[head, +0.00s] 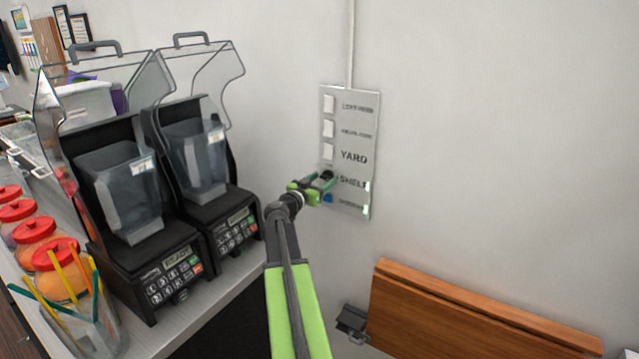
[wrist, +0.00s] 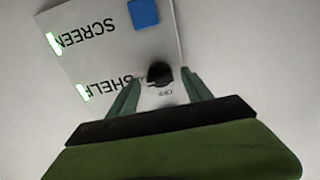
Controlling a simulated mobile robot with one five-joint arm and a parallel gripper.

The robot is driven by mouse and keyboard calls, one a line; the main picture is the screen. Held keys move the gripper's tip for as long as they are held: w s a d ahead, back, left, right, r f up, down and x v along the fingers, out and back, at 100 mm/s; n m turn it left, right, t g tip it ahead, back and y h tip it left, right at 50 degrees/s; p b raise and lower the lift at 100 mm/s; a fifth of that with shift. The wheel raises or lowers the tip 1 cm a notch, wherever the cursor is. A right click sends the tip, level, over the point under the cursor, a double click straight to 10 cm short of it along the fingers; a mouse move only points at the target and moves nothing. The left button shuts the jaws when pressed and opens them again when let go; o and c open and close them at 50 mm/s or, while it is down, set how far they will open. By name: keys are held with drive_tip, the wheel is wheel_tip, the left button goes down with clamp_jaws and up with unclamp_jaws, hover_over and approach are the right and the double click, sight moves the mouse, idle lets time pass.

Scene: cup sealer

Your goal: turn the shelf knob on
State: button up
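The grey switch panel (head: 349,113) is on the wall in the head view, with a SHELF label beside my gripper. In the wrist view the panel (wrist: 105,62) appears upside down. The black shelf knob (wrist: 158,72) sits beside the SHELF label, with OFF lettering close to it. My gripper (head: 326,181) is at the panel's left side in the head view and largely covers the knob there. In the wrist view my gripper (wrist: 161,77) is open, with a fingertip on either side of the knob and gaps visible. I cannot tell the knob's exact setting.
A blue square (wrist: 144,13) marks the SCREEN row next to the knob; it also shows below my gripper (head: 328,198). White switches (head: 329,128) are above. Two black blenders (head: 205,165) stand on the counter at left. A folded wooden board (head: 470,315) is at lower right.

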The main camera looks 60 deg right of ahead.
drive_tip(key=a, duration=1.7)
drive_tip(key=shift+a, duration=0.25)
